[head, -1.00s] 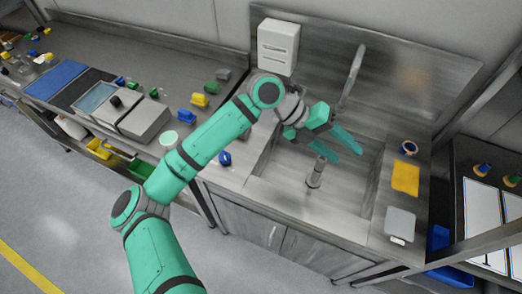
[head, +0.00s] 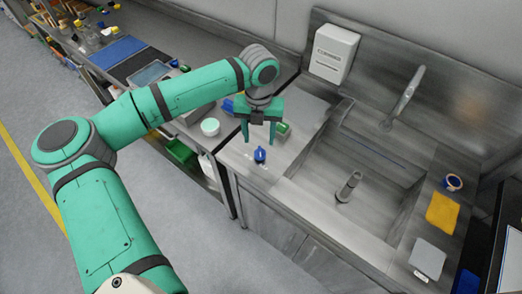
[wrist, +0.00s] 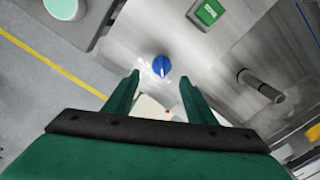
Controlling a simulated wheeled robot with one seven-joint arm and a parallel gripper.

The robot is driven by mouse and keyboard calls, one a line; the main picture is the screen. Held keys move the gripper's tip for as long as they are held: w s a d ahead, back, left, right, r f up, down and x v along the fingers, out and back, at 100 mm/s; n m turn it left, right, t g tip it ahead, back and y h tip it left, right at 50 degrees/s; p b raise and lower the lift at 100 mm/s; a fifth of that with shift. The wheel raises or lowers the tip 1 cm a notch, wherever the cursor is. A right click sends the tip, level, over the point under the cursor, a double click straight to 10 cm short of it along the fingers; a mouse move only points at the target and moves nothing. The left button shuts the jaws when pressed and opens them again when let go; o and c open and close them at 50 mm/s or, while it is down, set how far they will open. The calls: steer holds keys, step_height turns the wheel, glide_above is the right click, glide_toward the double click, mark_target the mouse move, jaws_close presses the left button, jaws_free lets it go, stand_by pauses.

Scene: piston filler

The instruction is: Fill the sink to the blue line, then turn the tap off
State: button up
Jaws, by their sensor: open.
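The sink basin (head: 318,205) is grey metal; I make out no water in it. The spout (head: 404,98) rises behind it. A blue knob (head: 260,154), apparently the tap's control, is on the counter left of the basin; it also shows in the wrist view (wrist: 162,66). My gripper (head: 259,139) is open and empty, fingers pointing down above the knob, apparently not touching it. In the wrist view the knob lies just beyond the fingertips (wrist: 160,78). A thin blue line (wrist: 305,16) shows at the wrist view's upper right; I cannot tell exactly where it sits.
A short upright pipe (head: 348,187) stands in the basin. A green block (head: 283,129) is close to my gripper's right. A yellow cloth (head: 442,213), a blue tape roll (head: 453,182) and a grey pad (head: 428,258) lie right of the basin. A white dispenser (head: 333,53) is behind.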

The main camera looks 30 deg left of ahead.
mark_target(260, 152)
step_height(260, 152, down, 8)
steer(key=shift+d+f, duration=0.1)
steer(key=shift+d, duration=0.05)
stand_by(0.3)
steer(key=shift+w, duration=0.15)
steer(key=c, duration=1)
